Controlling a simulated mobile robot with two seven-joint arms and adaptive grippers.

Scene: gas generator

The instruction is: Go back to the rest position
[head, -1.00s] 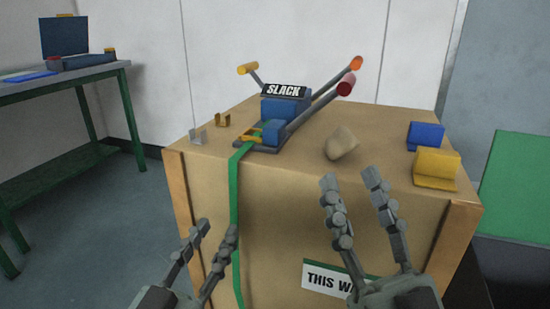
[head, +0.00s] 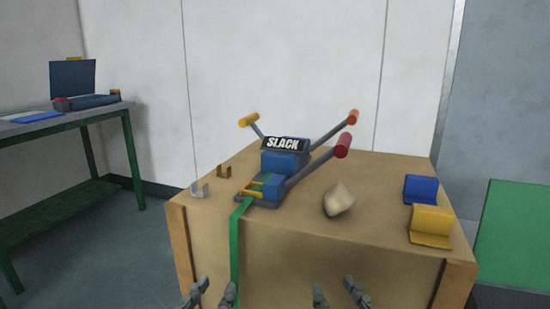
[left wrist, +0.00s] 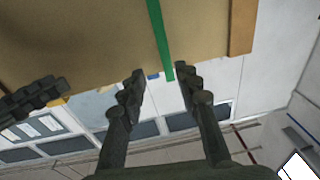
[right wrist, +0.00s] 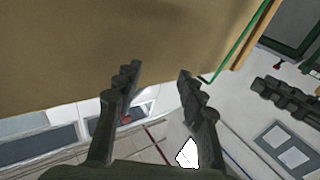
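My left gripper (head: 210,292) shows at the bottom edge of the head view, in front of the crate. Its fingers are apart with nothing between them, as the left wrist view (left wrist: 158,85) also shows. My right gripper (head: 337,293) is at the bottom edge too, to the right. Its fingers are apart and empty in the right wrist view (right wrist: 157,80). Both grippers are below the top of the cardboard-coloured crate (head: 390,215) and apart from the things on it. The arms behind the fingers are cut off by the head view's lower edge.
On the crate stand a blue strap tool (head: 285,163) marked SLACK with a green strap (head: 236,250), a tan lump (head: 338,199), and blue (head: 420,189) and yellow (head: 430,225) brackets. A green-legged table (head: 70,125) stands left. Floor between them is clear.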

